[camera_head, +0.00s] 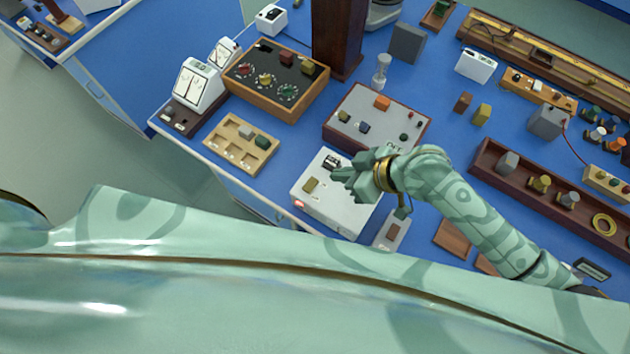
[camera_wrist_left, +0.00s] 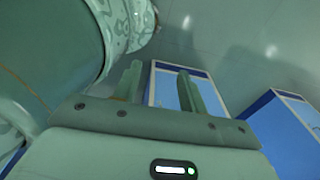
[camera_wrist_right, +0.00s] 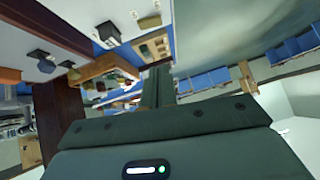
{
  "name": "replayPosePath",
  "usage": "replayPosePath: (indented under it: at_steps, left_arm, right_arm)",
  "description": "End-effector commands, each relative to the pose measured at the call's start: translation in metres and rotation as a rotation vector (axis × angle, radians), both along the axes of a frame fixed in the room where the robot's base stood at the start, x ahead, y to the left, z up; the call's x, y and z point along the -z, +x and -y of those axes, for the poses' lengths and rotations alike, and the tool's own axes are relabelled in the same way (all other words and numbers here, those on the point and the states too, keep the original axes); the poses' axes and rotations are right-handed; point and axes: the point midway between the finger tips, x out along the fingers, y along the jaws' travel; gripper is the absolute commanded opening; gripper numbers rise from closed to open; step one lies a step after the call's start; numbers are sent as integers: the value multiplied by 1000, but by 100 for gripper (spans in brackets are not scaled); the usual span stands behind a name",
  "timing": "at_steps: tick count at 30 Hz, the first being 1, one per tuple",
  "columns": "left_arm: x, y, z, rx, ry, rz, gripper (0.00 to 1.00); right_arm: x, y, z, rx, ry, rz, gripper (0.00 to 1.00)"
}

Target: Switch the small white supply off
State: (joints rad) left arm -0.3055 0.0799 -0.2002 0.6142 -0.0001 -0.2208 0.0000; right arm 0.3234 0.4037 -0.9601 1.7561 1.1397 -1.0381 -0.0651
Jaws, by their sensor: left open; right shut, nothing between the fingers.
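The small white supply (camera_head: 335,208) is a low white box near the front edge of the blue bench. On its top are a dark switch (camera_head: 333,162) and an olive block (camera_head: 311,185); a red spot shows at its front left corner. My right gripper (camera_head: 340,180) is shut and empty, with its tips over the supply close to the switch; I cannot tell whether they touch. In the right wrist view the gripper (camera_wrist_right: 160,75) points past a white panel (camera_wrist_right: 125,12), probably the supply. My left gripper (camera_wrist_left: 158,78) is open and empty, away from the supply.
A grey panel box (camera_head: 355,112) stands behind the supply. A wooden tray (camera_head: 233,148) is to its left, a small grey switch box (camera_head: 391,230) to its right. A dark post (camera_head: 338,40) rises farther back. A long wooden trough (camera_head: 560,205) lies right.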

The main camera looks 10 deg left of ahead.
Motion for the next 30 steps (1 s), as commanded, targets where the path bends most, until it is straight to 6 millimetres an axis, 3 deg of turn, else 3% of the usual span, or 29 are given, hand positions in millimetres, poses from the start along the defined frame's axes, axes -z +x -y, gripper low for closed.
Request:
replayPosePath:
  at_steps: [4, 12, 19, 30]
  left_arm:
    - [6, 13, 2, 0, -3, 21, 42]
    - [20, 10, 1, -1, -3, 16, 42]
    - [27, 6, 1, -1, -2, 9, 42]
    - [28, 4, 1, -1, -2, 6, 42]
  right_arm:
    - [22, 3, -21, 0, 2, -4, 0]
    - [63, 12, -61, 0, 1, -3, 0]
    - [93, 8, -61, 1, -1, -2, 0]
    - [99, 7, -61, 1, 0, 1, 0]
